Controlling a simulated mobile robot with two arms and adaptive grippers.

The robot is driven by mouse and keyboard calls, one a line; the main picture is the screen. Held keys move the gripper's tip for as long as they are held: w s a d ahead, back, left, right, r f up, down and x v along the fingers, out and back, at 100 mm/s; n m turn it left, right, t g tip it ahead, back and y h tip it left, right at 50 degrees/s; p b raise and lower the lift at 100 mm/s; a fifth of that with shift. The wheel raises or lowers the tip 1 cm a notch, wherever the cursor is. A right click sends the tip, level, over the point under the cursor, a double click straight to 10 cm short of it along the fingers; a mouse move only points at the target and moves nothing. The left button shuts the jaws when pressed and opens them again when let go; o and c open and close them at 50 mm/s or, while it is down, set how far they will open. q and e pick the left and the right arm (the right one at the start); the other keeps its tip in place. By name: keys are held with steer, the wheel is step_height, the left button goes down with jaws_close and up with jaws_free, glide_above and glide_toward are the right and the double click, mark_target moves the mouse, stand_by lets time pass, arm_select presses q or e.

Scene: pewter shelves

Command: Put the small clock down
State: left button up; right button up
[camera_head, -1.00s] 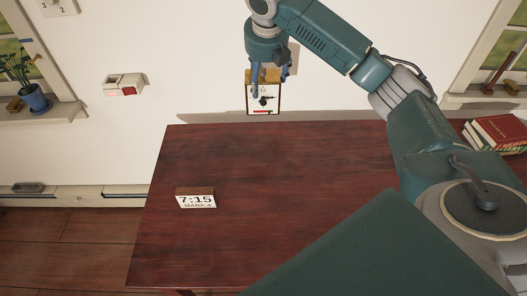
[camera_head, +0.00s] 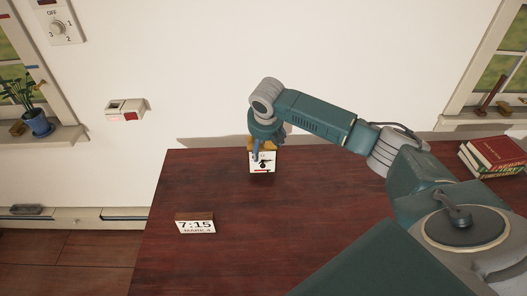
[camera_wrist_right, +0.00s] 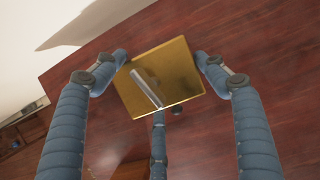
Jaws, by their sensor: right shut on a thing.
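The small clock (camera_head: 262,163) has a white face with dark hands and a brass-coloured casing. It is upright, over the back part of the dark red table (camera_head: 300,215). My right gripper (camera_head: 264,148) is shut on it from above. In the right wrist view, the clock's brass top (camera_wrist_right: 175,72) sits between the blue fingers of my right gripper (camera_wrist_right: 160,75). A dark shadow lies just under the clock; I cannot tell whether its base touches the tabletop. My left gripper is not in view.
Several books (camera_head: 495,155) lie at the far right. A wall box (camera_head: 126,110) and a potted plant (camera_head: 40,122) are at the left. The tabletop between sign and clock is bare.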

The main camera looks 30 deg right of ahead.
steer(key=shift+f, duration=1.85)
steer(key=o, duration=2)
steer(key=shift+s+f, duration=0.1)
steer(key=shift+c, duration=0.2)
steer(key=v, duration=1.2)
steer(key=shift+b, duration=0.35)
